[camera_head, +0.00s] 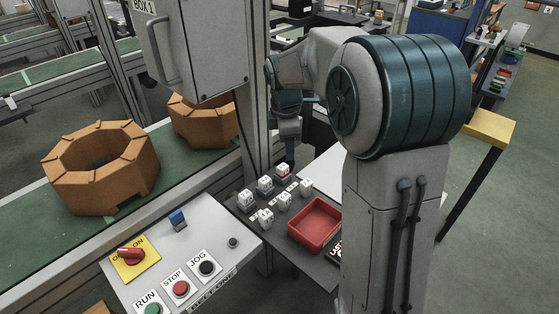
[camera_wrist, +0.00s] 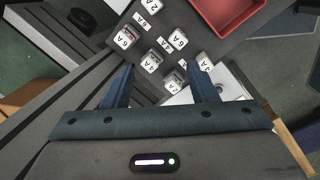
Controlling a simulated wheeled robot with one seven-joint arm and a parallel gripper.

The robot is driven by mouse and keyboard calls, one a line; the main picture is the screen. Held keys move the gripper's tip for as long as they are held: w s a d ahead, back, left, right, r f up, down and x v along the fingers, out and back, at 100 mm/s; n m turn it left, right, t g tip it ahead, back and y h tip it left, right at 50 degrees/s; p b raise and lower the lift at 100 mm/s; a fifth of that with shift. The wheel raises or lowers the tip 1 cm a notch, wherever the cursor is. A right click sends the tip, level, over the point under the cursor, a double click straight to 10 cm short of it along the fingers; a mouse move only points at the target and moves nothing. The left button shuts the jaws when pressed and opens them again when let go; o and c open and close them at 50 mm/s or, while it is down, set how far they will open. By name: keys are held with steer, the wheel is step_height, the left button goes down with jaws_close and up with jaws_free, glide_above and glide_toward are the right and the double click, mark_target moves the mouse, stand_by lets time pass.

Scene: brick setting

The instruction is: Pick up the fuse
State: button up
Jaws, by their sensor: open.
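Several white fuses stand in two rows on a dark grey board (camera_head: 237,208) in the head view. The wrist view shows their labels: a 6 A fuse (camera_wrist: 127,37), another 6 A fuse (camera_wrist: 177,40), a 4 A fuse (camera_wrist: 151,61), a second 4 A fuse (camera_wrist: 173,82) and a third (camera_wrist: 203,61). Which one the task means is not shown. My gripper (camera_wrist: 160,68) is open and empty, its fingers spread to either side of the middle 4 A fuses in the picture. In the head view my gripper (camera_head: 290,163) hangs over the far end of the board; its fingertips are partly unclear.
A red tray (camera_head: 315,222) sits beside the fuses, also seen in the wrist view (camera_wrist: 254,14). A control panel (camera_head: 215,245) with buttons stands at the near left. A grey post and cabinet (camera_head: 195,45) rise close to my arm. Brick-coloured rings (camera_head: 100,160) lie on the green belt.

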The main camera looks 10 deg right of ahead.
steer(key=w+f+n+p, duration=0.2)
steer(key=w+f+n, duration=0.3)
steer(key=w+n, duration=0.4)
glide_above(282, 167)
steer(key=shift+m+g, duration=0.4)
step_height(282, 167, down, 9)
steer(key=shift+w+r+p, duration=0.1)
steer(key=shift+p, duration=0.2)
steer(key=shift+d+f+p, duration=0.1)
steer(key=shift+f+p, duration=0.75)
steer(key=shift+f, duration=1.85)
jaws_close()
